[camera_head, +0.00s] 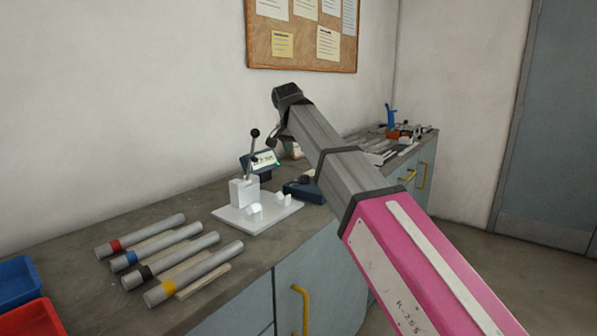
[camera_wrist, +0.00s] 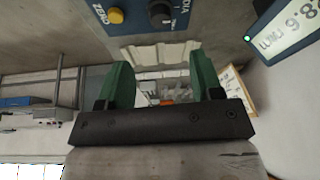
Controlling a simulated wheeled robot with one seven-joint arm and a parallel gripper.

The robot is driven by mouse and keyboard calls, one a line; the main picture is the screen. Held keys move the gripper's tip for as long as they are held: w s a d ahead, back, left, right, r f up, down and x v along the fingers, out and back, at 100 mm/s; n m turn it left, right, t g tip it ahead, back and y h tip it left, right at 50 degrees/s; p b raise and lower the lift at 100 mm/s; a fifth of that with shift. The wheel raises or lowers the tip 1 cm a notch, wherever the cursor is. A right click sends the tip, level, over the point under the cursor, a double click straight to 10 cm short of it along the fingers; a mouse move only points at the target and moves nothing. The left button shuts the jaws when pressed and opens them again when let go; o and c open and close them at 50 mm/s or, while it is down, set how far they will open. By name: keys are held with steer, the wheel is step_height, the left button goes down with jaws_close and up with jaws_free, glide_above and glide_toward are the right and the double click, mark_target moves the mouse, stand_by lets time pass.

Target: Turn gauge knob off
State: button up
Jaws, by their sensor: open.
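The gauge knob (camera_wrist: 160,12) is dark and round, at the top edge of the wrist view and partly cut off. It sits on a blue panel beside a yellow button (camera_wrist: 115,15) marked ZERO. The gauge's tilted display (camera_wrist: 290,30) shows at upper right with lit digits and a green light; it also shows in the head view (camera_head: 265,160). My gripper (camera_wrist: 162,82) has its two green fingers apart with nothing gripped between them. The knob lies beyond the fingertips in the picture, apart from them. In the head view my arm hides the gripper.
A white fixture (camera_head: 245,195) with a black-knobbed lever stands left of a dark blue box (camera_head: 305,190) on the bench. Several grey tubes (camera_head: 170,257) lie front left, near blue and red bins (camera_head: 30,318). Tools (camera_head: 395,140) clutter the bench's far end.

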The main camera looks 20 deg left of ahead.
mark_target(305, 176)
steer(key=x, duration=1)
steer(key=shift+w+f, duration=0.3)
steer(key=c, duration=0.9)
